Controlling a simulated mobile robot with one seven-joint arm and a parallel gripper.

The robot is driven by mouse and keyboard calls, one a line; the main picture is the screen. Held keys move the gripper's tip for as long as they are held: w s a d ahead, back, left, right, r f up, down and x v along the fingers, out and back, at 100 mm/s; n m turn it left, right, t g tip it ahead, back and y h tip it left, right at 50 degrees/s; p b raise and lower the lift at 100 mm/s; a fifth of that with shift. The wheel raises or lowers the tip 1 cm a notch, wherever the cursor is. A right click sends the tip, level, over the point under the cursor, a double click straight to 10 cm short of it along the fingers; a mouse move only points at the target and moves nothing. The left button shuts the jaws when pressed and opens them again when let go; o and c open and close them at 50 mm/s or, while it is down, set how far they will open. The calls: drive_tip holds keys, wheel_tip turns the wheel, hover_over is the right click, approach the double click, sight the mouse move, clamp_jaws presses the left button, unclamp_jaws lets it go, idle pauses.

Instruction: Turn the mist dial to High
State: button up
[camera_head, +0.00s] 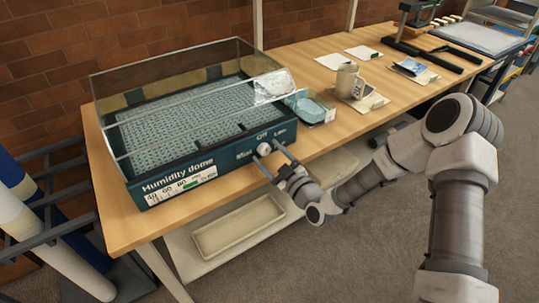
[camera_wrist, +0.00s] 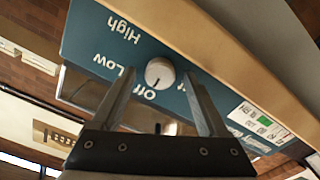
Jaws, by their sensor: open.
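The mist dial is a small round white knob (camera_head: 264,149) on the dark teal front panel of the humidity dome (camera_head: 165,180). In the wrist view, the knob (camera_wrist: 159,73) has Off, Low and High printed around it. A small dark mark on the knob seems to face Off. My gripper (camera_head: 267,152) is open in front of the panel. In the wrist view, my gripper (camera_wrist: 160,75) has one finger on each side of the knob, with gaps visible, so the jaws are around it but not closed on it. The High label (camera_wrist: 123,33) is clear of the fingers.
The dome's clear cover (camera_head: 170,75) stands over a perforated tray. A shallow tray (camera_head: 238,228) sits on the shelf below. Rolls (camera_head: 50,240) stand at left.

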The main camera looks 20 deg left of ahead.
drive_tip(key=shift+c, duration=0.4)
clamp_jaws()
